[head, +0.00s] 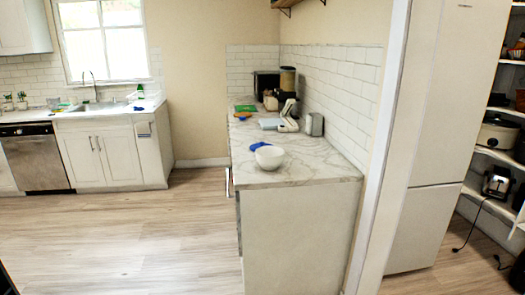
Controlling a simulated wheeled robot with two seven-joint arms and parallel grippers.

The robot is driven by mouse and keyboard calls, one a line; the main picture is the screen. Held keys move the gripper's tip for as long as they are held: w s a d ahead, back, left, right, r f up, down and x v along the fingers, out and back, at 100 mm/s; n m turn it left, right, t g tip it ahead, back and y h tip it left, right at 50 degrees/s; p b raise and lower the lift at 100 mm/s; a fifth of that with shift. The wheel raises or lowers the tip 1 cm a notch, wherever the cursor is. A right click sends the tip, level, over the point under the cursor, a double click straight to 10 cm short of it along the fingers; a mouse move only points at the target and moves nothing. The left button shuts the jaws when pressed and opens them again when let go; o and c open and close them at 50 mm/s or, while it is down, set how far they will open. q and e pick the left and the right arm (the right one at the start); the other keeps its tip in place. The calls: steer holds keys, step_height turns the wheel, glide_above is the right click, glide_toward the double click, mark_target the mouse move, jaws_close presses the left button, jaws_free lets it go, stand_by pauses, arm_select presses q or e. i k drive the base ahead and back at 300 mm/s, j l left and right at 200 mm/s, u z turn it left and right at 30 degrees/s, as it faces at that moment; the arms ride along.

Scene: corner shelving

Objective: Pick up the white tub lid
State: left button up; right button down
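I cannot make out a white tub lid in the head view. A white bowl (270,157) stands on the near end of the marble counter (310,167). Open corner shelving (486,152) is at the right edge, partly hidden behind the tall white fridge (447,130). Neither of my grippers can be made out. Small dark shapes cut in at the lower left corner and at the lower right edge, too little to identify.
A dark cord (470,228) hangs to the floor there. A sink cabinet (98,157) and dishwasher (35,158) line the back left. The wooden floor (125,240) at left is clear.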

mark_target(254, 147)
steer(key=i+j+u, duration=0.45)
steer(key=i+u, duration=0.25)
steer(key=i+j+u, duration=0.15)
steer(key=i+u, duration=0.2)
steer(key=i, duration=0.25)
steer(key=i+u, duration=0.35)
steer(key=i, duration=0.3)
steer(key=i+z, duration=0.3)
steer(key=i+j+z, duration=0.25)
steer(key=i, duration=0.25)
steer(key=i+j+z, duration=0.1)
steer(key=i+z, duration=0.45)
steer(key=z, duration=0.2)
steer(key=i+j+z, duration=0.1)
steer(key=z, duration=0.3)
steer(key=i+j+z, duration=0.2)
steer(key=i+z, duration=0.25)
steer(key=i+j+z, duration=0.1)
steer(key=z, duration=0.3)
steer(key=i+j+z, duration=0.1)
steer(key=j+z, duration=0.35)
steer(key=i+j+z, duration=0.1)
steer(key=j+z, duration=0.15)
steer(key=z, duration=0.15)
steer(key=i+j+z, duration=0.15)
steer(key=z, duration=0.25)
steer(key=i+j+z, duration=0.45)
steer(key=z, duration=0.3)
steer(key=i+j+z, duration=0.1)
steer(key=j+z, duration=0.3)
